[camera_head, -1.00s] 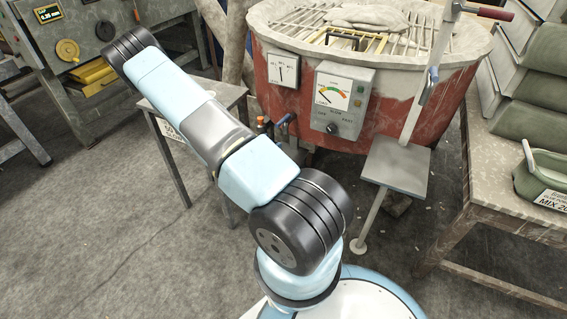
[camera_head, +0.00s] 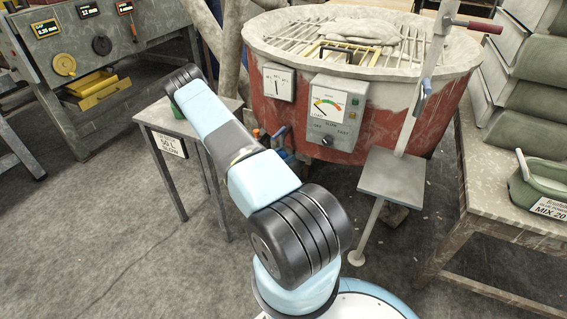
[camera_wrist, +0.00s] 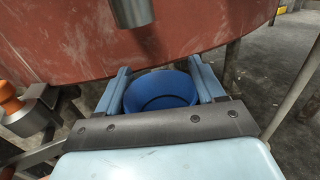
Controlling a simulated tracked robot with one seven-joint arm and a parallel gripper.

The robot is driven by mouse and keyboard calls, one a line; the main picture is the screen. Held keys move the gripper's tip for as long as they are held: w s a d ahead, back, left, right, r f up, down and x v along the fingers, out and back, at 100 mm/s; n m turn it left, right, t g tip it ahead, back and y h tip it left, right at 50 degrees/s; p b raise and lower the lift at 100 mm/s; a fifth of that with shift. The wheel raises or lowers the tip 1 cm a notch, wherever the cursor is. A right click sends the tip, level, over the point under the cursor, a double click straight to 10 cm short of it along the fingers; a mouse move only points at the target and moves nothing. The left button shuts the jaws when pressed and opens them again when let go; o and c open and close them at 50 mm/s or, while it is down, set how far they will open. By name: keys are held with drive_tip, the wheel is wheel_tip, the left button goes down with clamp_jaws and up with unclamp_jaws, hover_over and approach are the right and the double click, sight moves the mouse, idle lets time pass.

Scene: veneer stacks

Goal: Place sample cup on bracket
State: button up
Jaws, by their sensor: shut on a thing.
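The sample cup (camera_wrist: 160,90) is blue, round and open at the top. It sits between the two light-blue fingers of my gripper (camera_wrist: 160,84) in the wrist view, and the gripper is shut on it. The red wall of the vat (camera_wrist: 150,45) is just beyond the cup, with a grey pipe end (camera_wrist: 132,10) above and beyond it. In the head view my arm hides most of the gripper and the cup. A grey square plate on a post (camera_head: 395,175) stands in front of the vat; I cannot tell whether it is the bracket.
An orange-knobbed fitting (camera_wrist: 10,98) is left of the gripper, close to the vat. A control box (camera_head: 331,112) is on the vat's front. A small table (camera_head: 205,123) is at left, and a bench with a green container (camera_head: 545,180) at right.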

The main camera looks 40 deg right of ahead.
drive_tip(key=shift+d+f, duration=0.25)
drive_tip(key=shift+f, duration=0.05)
drive_tip(key=shift+w+d+f, duration=0.1)
drive_tip(key=shift+f, duration=1.55)
drive_tip(key=shift+f, duration=0.15)
drive_tip(key=o, duration=1)
